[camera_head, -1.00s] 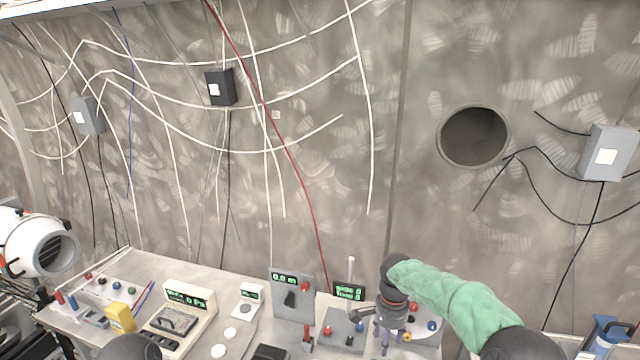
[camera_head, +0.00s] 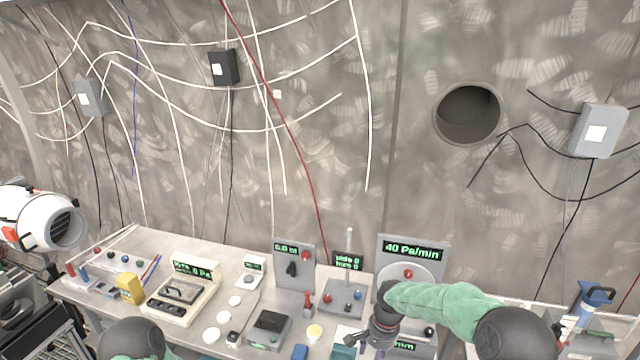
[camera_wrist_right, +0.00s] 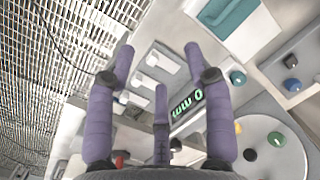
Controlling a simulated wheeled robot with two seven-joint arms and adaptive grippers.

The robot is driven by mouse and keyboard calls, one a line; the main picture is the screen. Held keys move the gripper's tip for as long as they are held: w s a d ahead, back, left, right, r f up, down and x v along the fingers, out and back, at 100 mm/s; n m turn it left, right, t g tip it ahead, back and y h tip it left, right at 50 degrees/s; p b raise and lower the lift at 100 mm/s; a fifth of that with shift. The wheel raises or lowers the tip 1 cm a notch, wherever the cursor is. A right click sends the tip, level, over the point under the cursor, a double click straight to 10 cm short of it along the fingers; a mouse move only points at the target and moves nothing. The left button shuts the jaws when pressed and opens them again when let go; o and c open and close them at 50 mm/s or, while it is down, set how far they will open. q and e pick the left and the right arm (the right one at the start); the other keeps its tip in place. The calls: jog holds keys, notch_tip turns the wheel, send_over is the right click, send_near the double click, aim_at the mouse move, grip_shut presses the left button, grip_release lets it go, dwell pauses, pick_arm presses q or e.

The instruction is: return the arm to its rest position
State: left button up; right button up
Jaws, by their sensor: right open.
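My right arm, in a green sleeve, comes in from the lower right of the head view. Its gripper (camera_head: 368,342) is over the front right part of the bench (camera_head: 150,245), in front of the panel reading 40 Pa/min (camera_head: 412,250). In the wrist view its purple fingers (camera_wrist_right: 165,75) are spread apart with nothing between them. A small display reading mm (camera_wrist_right: 187,104) shows behind the fingers; I cannot tell whether the fingers touch anything. Of my left arm only a dark joint and a bit of green sleeve show at the bottom; its gripper is out of view.
Several instruments crowd the bench: a cream gauge box (camera_head: 182,290), a yellow block (camera_head: 130,287), a grey switch panel (camera_head: 293,272) and a grey box with a lever (camera_head: 268,328). A blue-handled device (camera_head: 592,300) stands at the right. The space above the bench is clear up to the wall.

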jog(key=s+a+f+n+y+b, duration=0.1)
jog(key=s+a+f+n+b, duration=0.1)
jog(key=s+f, duration=0.65)
jog(key=s+a+f+n+y+b, duration=0.15)
jog(key=s+f, duration=0.35)
jog(key=f, duration=0.7)
jog(key=s+a+f+n+b, duration=0.1)
jog(key=s+f+b, duration=0.3)
jog(key=s, duration=1)
notch_tip(320, 180, down, 3)
jog(key=shift+s+a+n, duration=0.15)
jog(key=shift+s+n, duration=0.2)
